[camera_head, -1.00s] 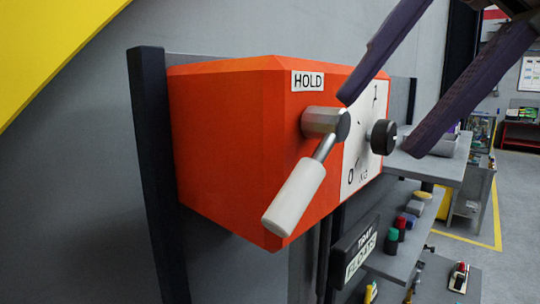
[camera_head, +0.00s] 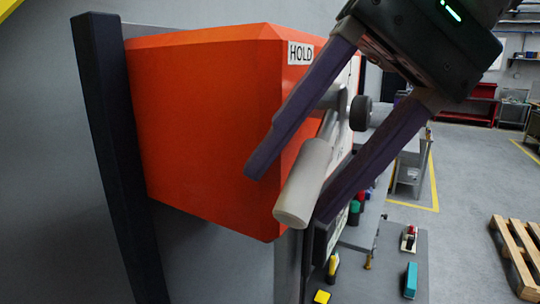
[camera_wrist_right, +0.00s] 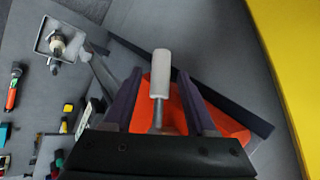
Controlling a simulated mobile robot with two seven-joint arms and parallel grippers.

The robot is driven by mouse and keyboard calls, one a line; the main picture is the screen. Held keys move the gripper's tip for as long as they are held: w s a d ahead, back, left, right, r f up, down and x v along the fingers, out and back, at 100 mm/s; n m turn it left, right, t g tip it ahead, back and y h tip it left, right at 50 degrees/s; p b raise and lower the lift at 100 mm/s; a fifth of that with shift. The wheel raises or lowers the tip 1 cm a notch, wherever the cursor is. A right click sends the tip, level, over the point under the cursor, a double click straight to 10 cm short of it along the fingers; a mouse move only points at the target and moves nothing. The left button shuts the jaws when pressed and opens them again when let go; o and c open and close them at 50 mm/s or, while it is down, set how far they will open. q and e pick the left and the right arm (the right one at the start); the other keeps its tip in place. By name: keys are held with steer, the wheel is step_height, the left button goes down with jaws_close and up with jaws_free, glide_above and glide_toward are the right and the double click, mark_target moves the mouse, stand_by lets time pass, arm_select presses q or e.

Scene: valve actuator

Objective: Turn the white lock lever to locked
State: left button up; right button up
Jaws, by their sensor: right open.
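The white lock lever (camera_head: 304,184) hangs down from the front of the orange actuator box (camera_head: 205,130), tilted with its free end to the lower left. My right gripper (camera_head: 284,196) is open, with one finger to the left of the white handle and the other to its right. In the right wrist view the lever handle (camera_wrist_right: 160,74) stands between the two open fingers (camera_wrist_right: 162,92), with a gap on each side. The lever's pivot is partly hidden by the gripper in the head view. My left gripper is not in view.
A HOLD label (camera_head: 300,53) is on the box above the lever. A black knob (camera_head: 360,112) sits to the right. A dark post (camera_head: 112,160) stands left of the box. Shelves with small items (camera_head: 410,275) lie below, and a wooden pallet (camera_head: 518,250) is on the floor at right.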

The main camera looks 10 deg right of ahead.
jaws_close()
stand_by(0.3)
stand_by(1.1)
